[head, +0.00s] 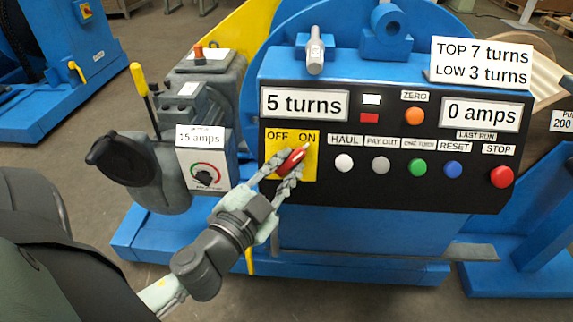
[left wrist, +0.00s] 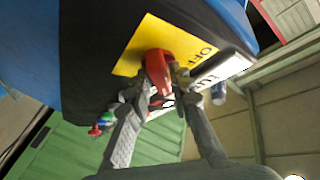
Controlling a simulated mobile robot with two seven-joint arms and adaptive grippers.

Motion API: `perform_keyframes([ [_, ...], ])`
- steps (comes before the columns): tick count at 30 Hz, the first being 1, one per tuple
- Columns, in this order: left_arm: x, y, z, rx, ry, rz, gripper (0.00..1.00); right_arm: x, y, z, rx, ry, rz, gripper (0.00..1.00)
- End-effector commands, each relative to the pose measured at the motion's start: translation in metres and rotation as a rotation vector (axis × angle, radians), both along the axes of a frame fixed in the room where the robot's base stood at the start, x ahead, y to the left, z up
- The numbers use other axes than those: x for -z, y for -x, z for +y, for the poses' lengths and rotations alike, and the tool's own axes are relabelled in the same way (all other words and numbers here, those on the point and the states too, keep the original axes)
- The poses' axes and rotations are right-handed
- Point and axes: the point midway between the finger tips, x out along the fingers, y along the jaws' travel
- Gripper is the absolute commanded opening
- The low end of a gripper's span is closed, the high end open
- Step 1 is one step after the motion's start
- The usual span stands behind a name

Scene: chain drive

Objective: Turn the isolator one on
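The isolator is a red rotary handle (head: 291,161) on a yellow plate (head: 311,173) marked OFF and ON, at the left end of the black control panel. The handle is tilted, its upper end pointing up and right toward ON. My left gripper (head: 286,165) reaches it from below, with one finger on each side of the handle, and looks closed on it. In the left wrist view the red handle (left wrist: 158,68) sits between the fingertips (left wrist: 161,90), in front of the yellow plate (left wrist: 140,44). The fingers partly hide the plate. My right gripper is not in view.
The panel has several buttons to the right, including a red STOP button (head: 502,177), and a display reading 5 turns (head: 304,104). A grey unit with a dial (head: 208,178) and a yellow-handled lever (head: 139,82) stands to the left. Open floor lies at far left.

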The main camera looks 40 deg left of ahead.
Motion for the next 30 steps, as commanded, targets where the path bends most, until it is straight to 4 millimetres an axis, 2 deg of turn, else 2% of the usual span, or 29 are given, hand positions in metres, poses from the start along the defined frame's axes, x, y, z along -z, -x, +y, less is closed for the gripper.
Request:
perform_keyframes([
  [1,0.000,0.000,0.000,0.001,0.001,-0.001,0.30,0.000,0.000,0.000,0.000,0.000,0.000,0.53],
  [3,-0.001,0.000,0.000,0.001,0.001,-0.002,0.36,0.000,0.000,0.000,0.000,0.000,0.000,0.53],
  [11,-0.001,0.000,-0.001,0.001,0.003,-0.005,0.36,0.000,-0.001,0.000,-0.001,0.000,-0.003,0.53],
  [14,0.001,0.000,-0.001,-0.011,0.023,-0.017,0.36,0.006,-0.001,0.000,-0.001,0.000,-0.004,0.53],
  [20,0.008,-0.001,-0.003,-0.088,0.159,-0.104,0.36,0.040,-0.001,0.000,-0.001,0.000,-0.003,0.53],
  [24,0.009,-0.002,-0.005,-0.194,0.344,-0.219,0.36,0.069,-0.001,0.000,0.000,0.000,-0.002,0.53],
  [28,0.006,-0.003,-0.007,-0.300,0.527,-0.330,0.36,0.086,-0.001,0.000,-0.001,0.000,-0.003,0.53],
  [30,0.002,-0.004,-0.008,-0.355,0.619,-0.388,0.36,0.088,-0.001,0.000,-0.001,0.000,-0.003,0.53],
])
